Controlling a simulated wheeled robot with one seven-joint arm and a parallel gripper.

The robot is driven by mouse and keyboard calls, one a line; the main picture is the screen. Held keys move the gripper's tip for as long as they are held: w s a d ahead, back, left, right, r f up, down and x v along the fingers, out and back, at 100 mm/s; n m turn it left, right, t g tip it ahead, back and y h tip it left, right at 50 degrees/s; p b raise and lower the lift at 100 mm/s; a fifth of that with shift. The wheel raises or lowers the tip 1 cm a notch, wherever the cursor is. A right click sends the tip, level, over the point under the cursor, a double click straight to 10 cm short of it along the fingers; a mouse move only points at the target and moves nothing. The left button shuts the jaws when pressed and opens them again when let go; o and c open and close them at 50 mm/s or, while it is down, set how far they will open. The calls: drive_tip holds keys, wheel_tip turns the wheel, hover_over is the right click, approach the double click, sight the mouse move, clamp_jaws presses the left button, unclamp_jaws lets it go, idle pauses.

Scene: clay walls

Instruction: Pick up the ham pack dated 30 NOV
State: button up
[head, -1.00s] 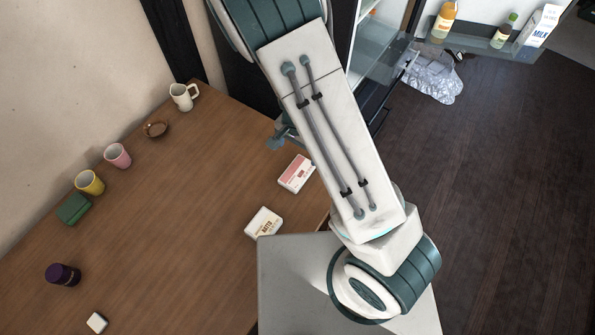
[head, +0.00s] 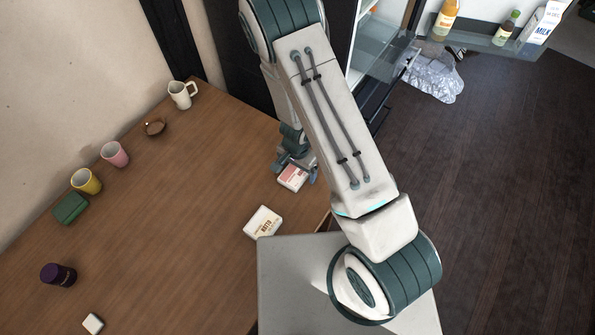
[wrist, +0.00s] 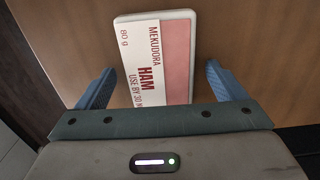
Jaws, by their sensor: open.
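The ham pack (wrist: 160,62) lies flat on the wooden table, with a pink face and a white label reading "MEKUDORA", "HAM", "80 g" and "USE BY 30", the month cut off by my gripper. It also shows in the head view (head: 292,178), near the table's right edge. My gripper (head: 296,165) is open above the pack's far end. In the wrist view the blue fingers of my gripper (wrist: 159,85) stand on either side of the pack, apart from it, and its body hides the pack's near end.
A white pack with brown print (head: 263,222) lies nearby on the table (head: 190,220). The table's middle is clear.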

drive_tip(key=c, duration=1.1)
